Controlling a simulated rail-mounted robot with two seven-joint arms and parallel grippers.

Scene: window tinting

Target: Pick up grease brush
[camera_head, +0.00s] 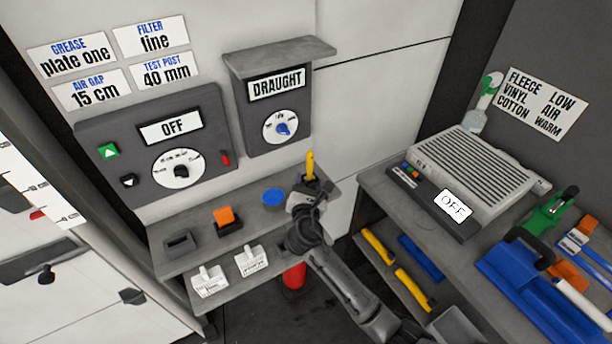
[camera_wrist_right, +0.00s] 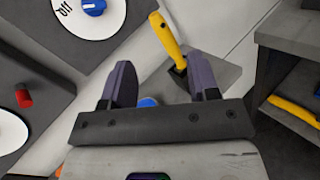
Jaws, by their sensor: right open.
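A yellow handle (camera_head: 310,166), likely the grease brush, stands upright at the right end of the grey shelf. In the right wrist view the yellow handle (camera_wrist_right: 167,38) leans out of a dark socket in a grey block; its lower end is hidden there. My right gripper (camera_head: 305,198) is in front of it in the head view. In the right wrist view my right gripper (camera_wrist_right: 161,80) is open and empty, with the handle beyond the fingers, nearer the right one. My left gripper is not in view.
A blue disc (camera_head: 273,197), an orange block (camera_head: 224,216) and a dark grey block (camera_head: 181,242) sit on the shelf (camera_head: 210,252). The draught box (camera_head: 277,100) overhangs behind. A grey bench with a ribbed unit (camera_head: 478,170) stands at right.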

